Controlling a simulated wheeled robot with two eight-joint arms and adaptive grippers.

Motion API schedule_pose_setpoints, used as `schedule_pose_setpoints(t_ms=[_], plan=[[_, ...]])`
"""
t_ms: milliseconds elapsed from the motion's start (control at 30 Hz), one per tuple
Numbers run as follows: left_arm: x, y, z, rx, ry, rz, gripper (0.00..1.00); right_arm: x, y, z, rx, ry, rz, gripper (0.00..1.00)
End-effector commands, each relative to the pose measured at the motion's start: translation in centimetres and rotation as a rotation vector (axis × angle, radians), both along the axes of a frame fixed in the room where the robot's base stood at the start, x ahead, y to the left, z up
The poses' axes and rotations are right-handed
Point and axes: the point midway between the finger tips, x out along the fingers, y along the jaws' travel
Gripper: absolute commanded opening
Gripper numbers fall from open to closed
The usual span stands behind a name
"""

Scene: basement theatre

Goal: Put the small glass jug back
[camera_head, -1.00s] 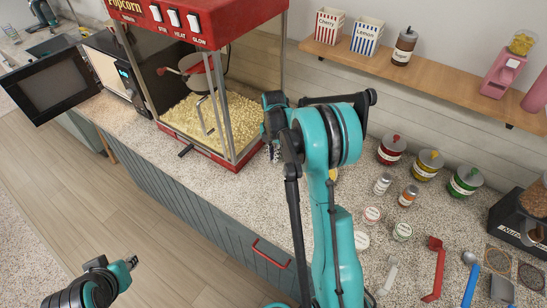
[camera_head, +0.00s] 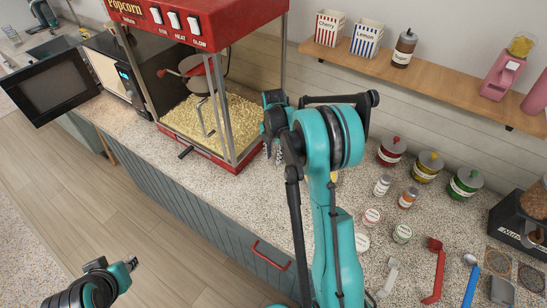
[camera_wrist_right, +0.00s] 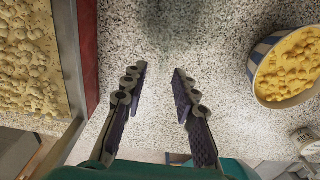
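I cannot make out the small glass jug in either view. A dim greyish patch at the top edge of the right wrist view may be a shadow; I cannot tell. My right gripper (camera_wrist_right: 160,88) is open over the speckled countertop (camera_wrist_right: 240,130), with nothing between its fingers. In the head view it is beside the popcorn machine's right side, its fingers mostly hidden by my own arm. My left gripper (camera_head: 131,264) is low at the left, away from the counter and over the floor; its finger opening is unclear.
The red popcorn machine (camera_head: 215,28) stands left of my right gripper. A striped tub of popcorn (camera_wrist_right: 265,62) is close at right in the wrist view. Lidded jars (camera_head: 428,165), small shakers (camera_head: 383,185) and scoops (camera_head: 434,270) occupy the right counter. A wooden shelf (camera_head: 440,82) runs above.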

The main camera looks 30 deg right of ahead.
Motion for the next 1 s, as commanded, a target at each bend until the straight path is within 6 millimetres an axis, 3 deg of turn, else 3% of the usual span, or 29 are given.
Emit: schedule_pose_setpoints(t_ms=[300,667,833,1000], plan=[[0.0,0.0,1.4,0.0,0.0,0.0,0.28,0.0,0.0,7.3,0.0,0.0,0.0,0.28],[0.0,0.0,1.9,0.0,0.0,0.0,0.28,-0.6,0.8,11.5,-0.005,-0.019,-0.061,0.28],[0.0,0.0,1.9,0.0,0.0,0.0,0.28,-3.8,4.3,15.2,-0.008,-0.114,-0.367,0.28],[0.0,0.0,1.9,0.0,0.0,0.0,0.28,-9.1,8.6,18.3,0.055,-0.248,-0.802,0.28]])
